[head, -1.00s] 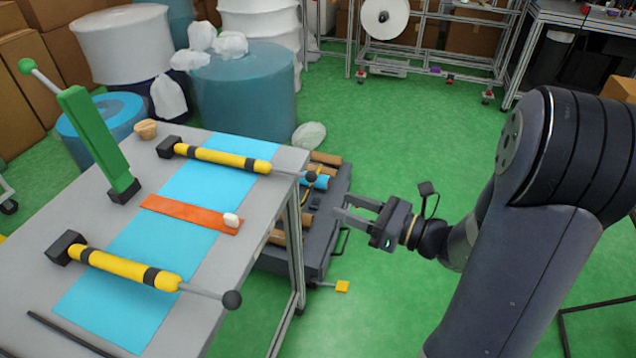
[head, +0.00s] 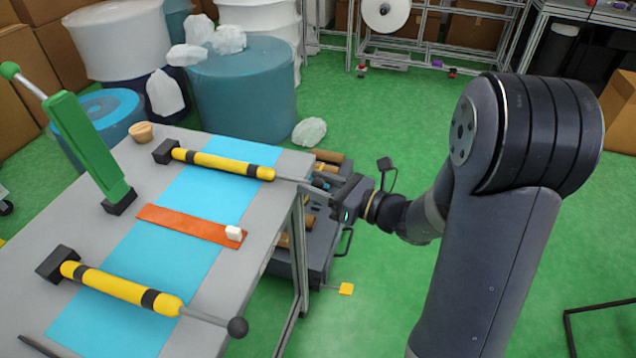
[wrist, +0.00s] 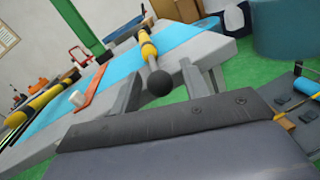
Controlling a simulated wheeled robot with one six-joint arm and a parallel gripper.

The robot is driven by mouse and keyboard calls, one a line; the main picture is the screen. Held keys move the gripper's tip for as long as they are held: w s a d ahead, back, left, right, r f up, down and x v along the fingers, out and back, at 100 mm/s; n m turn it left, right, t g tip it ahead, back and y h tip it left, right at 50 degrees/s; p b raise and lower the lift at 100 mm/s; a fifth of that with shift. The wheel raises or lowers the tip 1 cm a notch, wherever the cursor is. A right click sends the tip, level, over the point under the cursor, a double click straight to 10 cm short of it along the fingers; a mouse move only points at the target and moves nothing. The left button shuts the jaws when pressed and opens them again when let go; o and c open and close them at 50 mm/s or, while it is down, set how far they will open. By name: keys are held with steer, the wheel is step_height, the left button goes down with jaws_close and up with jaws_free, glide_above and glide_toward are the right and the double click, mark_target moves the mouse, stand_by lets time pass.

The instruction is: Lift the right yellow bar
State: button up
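The right yellow bar (head: 222,163) lies at the far end of the table, with black bands, a black block at its left end and a thin rod at its right end. In the wrist view the right yellow bar (wrist: 147,50) points at me, and its black ball end (wrist: 160,83) appears between my two spread fingers. My gripper (head: 312,188) is open at the table's right edge, by the bar's rod end. In the head view the gripper hides the ball. I cannot tell whether it touches. The other yellow bar (head: 122,287) lies nearer.
A green upright lever (head: 88,145) stands at the table's left. An orange strip (head: 185,222) with a white knob (head: 234,233) lies between the bars. A dark cart (head: 312,255) stands beyond the table's right edge. Green floor (head: 400,130) is open behind my arm.

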jaws_close()
steer(key=shift+r, duration=0.1)
stand_by(0.3)
steer(key=r+p, duration=0.4)
steer(key=r, duration=0.1)
steer(key=shift+w+a+r, duration=0.15)
steer(key=shift+a+r, duration=0.05)
steer(key=shift+r, duration=0.05)
steer(key=shift+c, duration=0.9)
jaws_free()
steer(key=shift+r, duration=0.1)
steer(key=shift+o, duration=1.1)
steer(key=v, duration=1)
steer(key=shift+s+d, duration=0.3)
